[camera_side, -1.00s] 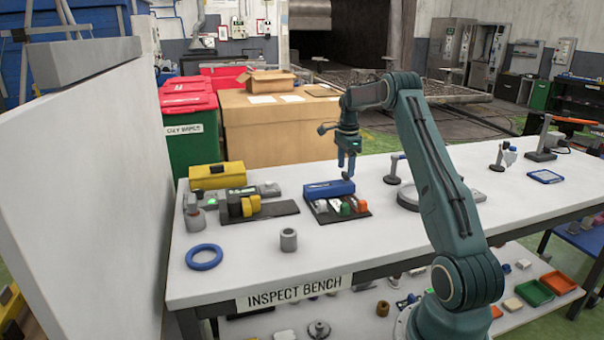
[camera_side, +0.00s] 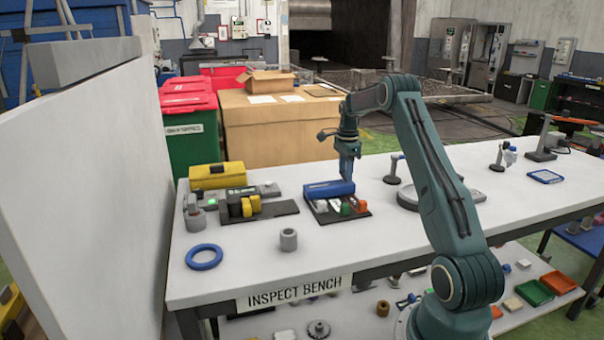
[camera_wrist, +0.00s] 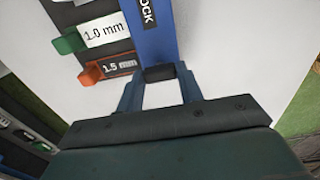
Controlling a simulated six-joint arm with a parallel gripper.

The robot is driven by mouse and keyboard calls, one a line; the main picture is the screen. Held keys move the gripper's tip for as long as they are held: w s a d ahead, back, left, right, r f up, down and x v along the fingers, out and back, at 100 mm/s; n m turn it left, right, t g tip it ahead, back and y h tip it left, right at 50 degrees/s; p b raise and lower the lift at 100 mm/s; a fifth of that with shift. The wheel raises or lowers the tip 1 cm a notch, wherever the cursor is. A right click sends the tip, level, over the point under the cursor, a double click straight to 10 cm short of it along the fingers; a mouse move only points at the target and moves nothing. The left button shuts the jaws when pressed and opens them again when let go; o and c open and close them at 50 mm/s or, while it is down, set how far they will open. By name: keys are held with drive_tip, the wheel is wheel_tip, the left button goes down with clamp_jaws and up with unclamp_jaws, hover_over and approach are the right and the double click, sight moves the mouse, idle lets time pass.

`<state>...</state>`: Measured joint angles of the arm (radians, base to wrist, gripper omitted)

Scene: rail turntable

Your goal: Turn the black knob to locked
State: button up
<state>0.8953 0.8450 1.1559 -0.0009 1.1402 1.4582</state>
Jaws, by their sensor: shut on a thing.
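The blue box (camera_wrist: 148,35) lies at the top middle of the wrist view, with a black label that ends in "OCK". A black knob (camera_wrist: 160,74) sits at its near end. My gripper (camera_wrist: 160,86) is shut on the black knob, one finger on each side. In the side view my gripper (camera_side: 347,172) points down at the right end of the blue box (camera_side: 325,188), and the knob cannot be made out there. I cannot tell from these frames which position the knob points to.
A dark rack with coloured tabs (camera_side: 345,210), marked 1.0 mm and 1.5 mm, lies beside the blue box. A yellow box (camera_side: 217,175), a blue ring (camera_side: 204,257) and a grey cylinder (camera_side: 288,240) stand to the left. The bench front is mostly clear.

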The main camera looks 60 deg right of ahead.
drive_tip(key=shift+n, duration=0.3)
drive_tip(key=n, duration=0.8)
drive_tip(key=shift+r+n, duration=0.1)
drive_tip(key=shift+n, duration=0.2)
drive_tip(key=n, duration=0.4)
drive_tip(key=shift+n, duration=0.3)
drive_tip(key=n, duration=0.4)
drive_tip(key=o, duration=1)
